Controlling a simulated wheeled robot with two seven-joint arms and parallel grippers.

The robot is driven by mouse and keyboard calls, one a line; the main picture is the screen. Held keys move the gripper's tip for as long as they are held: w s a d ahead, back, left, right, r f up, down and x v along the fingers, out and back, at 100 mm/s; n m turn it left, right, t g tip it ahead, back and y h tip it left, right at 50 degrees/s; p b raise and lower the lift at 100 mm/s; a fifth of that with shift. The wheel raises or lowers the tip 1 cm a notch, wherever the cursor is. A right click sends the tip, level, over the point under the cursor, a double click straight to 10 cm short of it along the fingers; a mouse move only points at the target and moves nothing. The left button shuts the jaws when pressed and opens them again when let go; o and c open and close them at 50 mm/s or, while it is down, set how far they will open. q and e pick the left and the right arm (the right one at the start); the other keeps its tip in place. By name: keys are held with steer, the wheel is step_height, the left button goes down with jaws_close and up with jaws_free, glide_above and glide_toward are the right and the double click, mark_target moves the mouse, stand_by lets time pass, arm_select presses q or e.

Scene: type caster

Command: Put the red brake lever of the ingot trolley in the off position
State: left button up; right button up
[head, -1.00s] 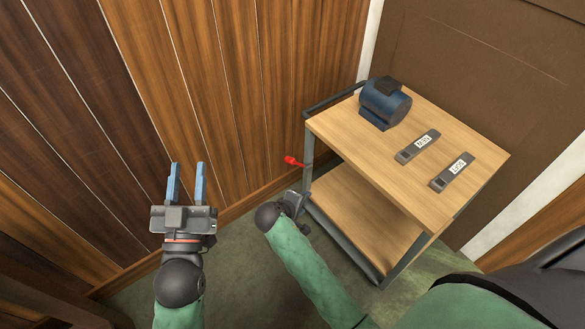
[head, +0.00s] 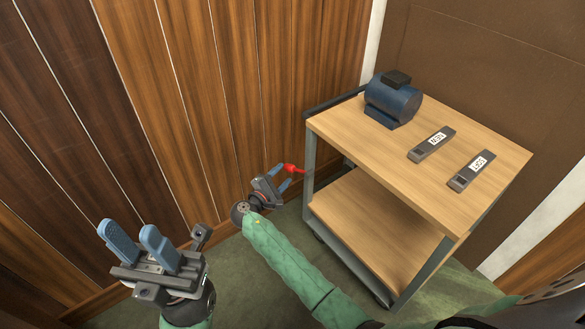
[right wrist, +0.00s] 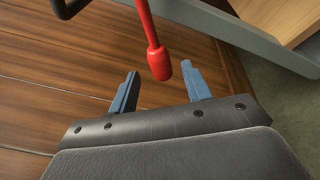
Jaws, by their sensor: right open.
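The red brake lever (head: 290,168) sticks out from the left side of the trolley (head: 420,200), next to its grey post. In the right wrist view the lever (right wrist: 158,60) hangs from the top edge, a thin rod with a thicker knob at its end. My right gripper (head: 281,178) is open beside the knob; in the right wrist view its two blue fingers (right wrist: 163,82) lie on either side of the knob, apart from it. My left gripper (head: 137,236) is open and empty in front of the wood wall, away from the trolley.
The trolley top carries a blue motor (head: 392,100) and two grey labelled bars (head: 432,145). Its lower shelf (head: 375,225) is bare. The wood-panelled wall (head: 190,100) stands close to the left, and a dark handle bar (right wrist: 70,8) is near the lever.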

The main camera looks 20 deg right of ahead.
steer(key=b+x, duration=0.1)
steer(key=x, duration=0.5)
steer(key=shift+w+d, duration=0.15)
steer(key=shift+d, duration=0.15)
jaws_close()
